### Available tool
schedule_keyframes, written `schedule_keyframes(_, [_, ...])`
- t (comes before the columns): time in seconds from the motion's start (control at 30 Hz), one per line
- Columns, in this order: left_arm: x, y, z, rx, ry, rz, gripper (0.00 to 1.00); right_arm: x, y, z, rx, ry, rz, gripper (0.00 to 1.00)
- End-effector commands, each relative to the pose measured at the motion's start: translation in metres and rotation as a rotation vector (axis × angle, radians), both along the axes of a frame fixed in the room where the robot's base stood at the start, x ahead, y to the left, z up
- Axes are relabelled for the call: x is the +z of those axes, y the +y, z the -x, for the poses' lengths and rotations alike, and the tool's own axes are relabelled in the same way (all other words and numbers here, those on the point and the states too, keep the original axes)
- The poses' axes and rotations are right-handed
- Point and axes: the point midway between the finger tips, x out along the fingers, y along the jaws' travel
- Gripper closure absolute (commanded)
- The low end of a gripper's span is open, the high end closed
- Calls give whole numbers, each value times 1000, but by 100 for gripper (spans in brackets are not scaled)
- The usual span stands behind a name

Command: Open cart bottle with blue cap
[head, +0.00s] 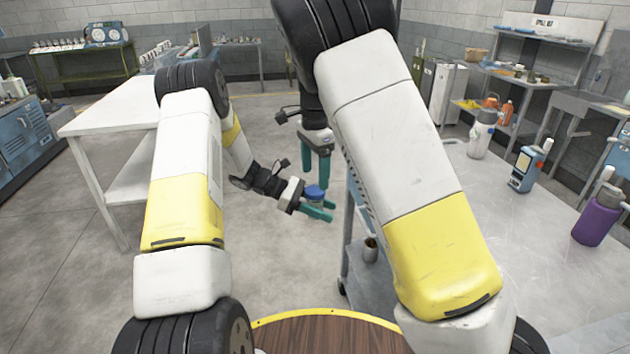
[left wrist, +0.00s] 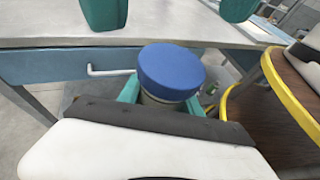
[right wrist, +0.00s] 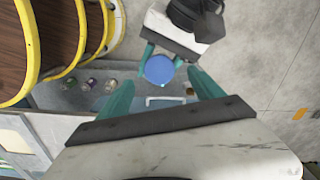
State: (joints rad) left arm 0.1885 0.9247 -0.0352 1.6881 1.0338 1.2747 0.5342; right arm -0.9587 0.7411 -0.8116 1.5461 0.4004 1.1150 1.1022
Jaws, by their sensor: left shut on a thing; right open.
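The bottle with the blue cap (head: 315,192) is held in my left gripper (head: 318,211), over the floor just left of the grey cart. The left fingers are shut around the bottle below the cap. In the left wrist view the blue cap (left wrist: 170,72) sits on top, with a little of the grey body below it; the rest is hidden. My right gripper (head: 317,158) is open and points down above the cap, apart from it. In the right wrist view the cap (right wrist: 159,69) appears between and beyond the open fingertips.
The grey cart top (head: 470,235) lies to the right. It carries a white bottle (head: 481,138), a blue container (head: 524,168) and a purple bottle (head: 597,212). A small cup (head: 370,250) stands on the lower shelf. A white table (head: 120,105) stands left; open floor lies between.

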Motion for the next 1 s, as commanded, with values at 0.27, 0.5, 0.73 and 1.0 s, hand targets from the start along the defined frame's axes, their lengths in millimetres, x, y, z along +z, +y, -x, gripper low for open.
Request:
schedule_keyframes(0.27, [0, 1, -1, 2, -1, 0, 100, 28, 0, 0, -213, -1, 1, 24])
schedule_keyframes(0.5, [0, 1, -1, 2, -1, -1, 100, 18, -1, 1, -282, 4, 4, 24])
schedule_keyframes(0.73, [0, 1, -1, 2, -1, -1, 100, -19, -1, 1, -282, 4, 4, 24])
schedule_keyframes(1.0, [0, 1, -1, 2, -1, -1, 100, -44, -1, 1, -280, 3, 3, 24])
